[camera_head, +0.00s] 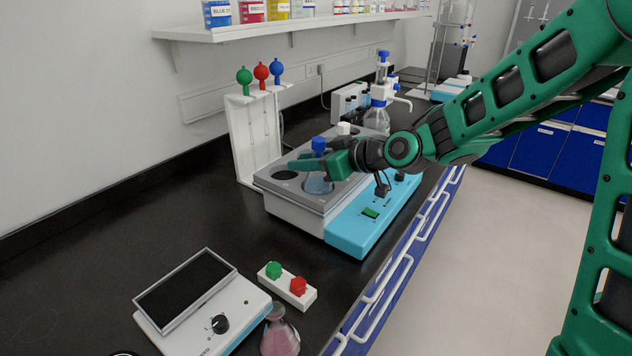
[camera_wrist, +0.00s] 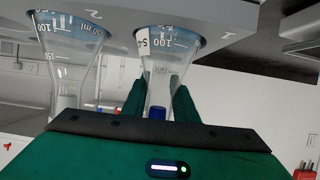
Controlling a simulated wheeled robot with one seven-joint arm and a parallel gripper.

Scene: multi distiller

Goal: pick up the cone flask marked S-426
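A clear cone flask with a blue cap (camera_head: 318,145) stands in a well of the grey-topped bath (camera_head: 287,202). In the wrist view, which looks upside down, this flask (camera_wrist: 160,72) carries a white label starting with "S-4"; the rest is hidden. My gripper (camera_head: 321,168) is level with the flask's neck, its green fingers on either side. The wrist view also shows the fingers (camera_wrist: 160,103) flanking the neck; whether they press on it cannot be told. A second clear flask (camera_wrist: 70,60) with a white cap (camera_head: 343,128) stands in a neighbouring well.
The bath has an empty round well (camera_head: 285,175) at its left and a blue front panel (camera_head: 372,216). A white rack (camera_head: 254,138) with coloured bulbs stands behind. A pink flask (camera_head: 280,335), a hotplate with a dark top (camera_head: 187,290) and a red-green button box (camera_head: 287,287) are nearer.

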